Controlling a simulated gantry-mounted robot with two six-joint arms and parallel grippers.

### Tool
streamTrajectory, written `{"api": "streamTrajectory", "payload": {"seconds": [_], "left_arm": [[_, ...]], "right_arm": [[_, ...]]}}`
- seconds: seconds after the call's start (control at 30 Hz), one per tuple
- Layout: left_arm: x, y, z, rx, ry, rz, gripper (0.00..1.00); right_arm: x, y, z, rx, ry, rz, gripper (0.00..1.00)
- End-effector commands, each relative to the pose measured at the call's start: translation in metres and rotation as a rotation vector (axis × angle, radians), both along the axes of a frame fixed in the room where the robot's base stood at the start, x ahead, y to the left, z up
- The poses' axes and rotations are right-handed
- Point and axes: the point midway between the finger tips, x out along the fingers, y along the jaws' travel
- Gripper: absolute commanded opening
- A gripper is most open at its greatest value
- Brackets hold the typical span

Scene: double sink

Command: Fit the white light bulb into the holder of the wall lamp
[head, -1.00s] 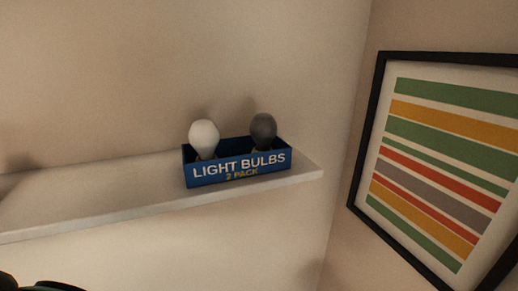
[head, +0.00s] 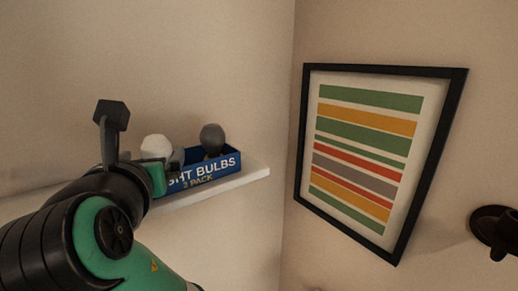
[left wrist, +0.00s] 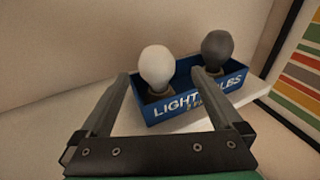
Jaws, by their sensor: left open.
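The white bulb (head: 156,148) stands in the left part of a blue light-bulb box on a shelf. In the left wrist view the white bulb (left wrist: 156,67) shows between and just beyond the tips of my left gripper (left wrist: 162,78), whose fingers are spread apart and hold nothing. In the head view my left gripper (head: 165,165) is in front of the box's left end and partly hides the bulb. A dark brown wall fixture (head: 492,228) is cut off by the right edge; it may be part of the wall lamp. My right gripper is out of view.
A dark grey bulb (head: 212,137) stands in the right part of the blue box (head: 205,172), also seen in the left wrist view. The box sits near the right end of the white shelf (head: 245,177). A black-framed striped picture (head: 302,130) hangs on the right wall.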

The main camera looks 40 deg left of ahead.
Motion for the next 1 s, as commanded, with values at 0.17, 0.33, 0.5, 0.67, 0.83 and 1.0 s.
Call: {"api": "streamTrajectory", "payload": {"seconds": [0.17,0.33,0.5,0.67,0.83,1.0], "left_arm": [[0.008,0.013,-0.002,-0.001,0.001,0.000,1.00],[0.012,0.022,-0.001,0.000,0.002,0.004,1.00],[0.025,0.049,-0.004,0.000,0.005,0.004,1.00],[0.033,0.059,-0.008,-0.001,0.000,0.000,1.00],[0.033,0.058,-0.009,0.000,-0.002,-0.001,1.00],[0.033,0.058,-0.009,0.000,-0.002,0.000,0.69]], "right_arm": [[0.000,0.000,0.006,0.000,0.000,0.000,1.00],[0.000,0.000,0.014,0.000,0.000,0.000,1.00],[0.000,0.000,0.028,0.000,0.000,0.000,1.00],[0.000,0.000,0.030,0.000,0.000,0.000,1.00],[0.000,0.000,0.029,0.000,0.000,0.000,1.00],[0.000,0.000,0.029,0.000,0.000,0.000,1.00]]}}
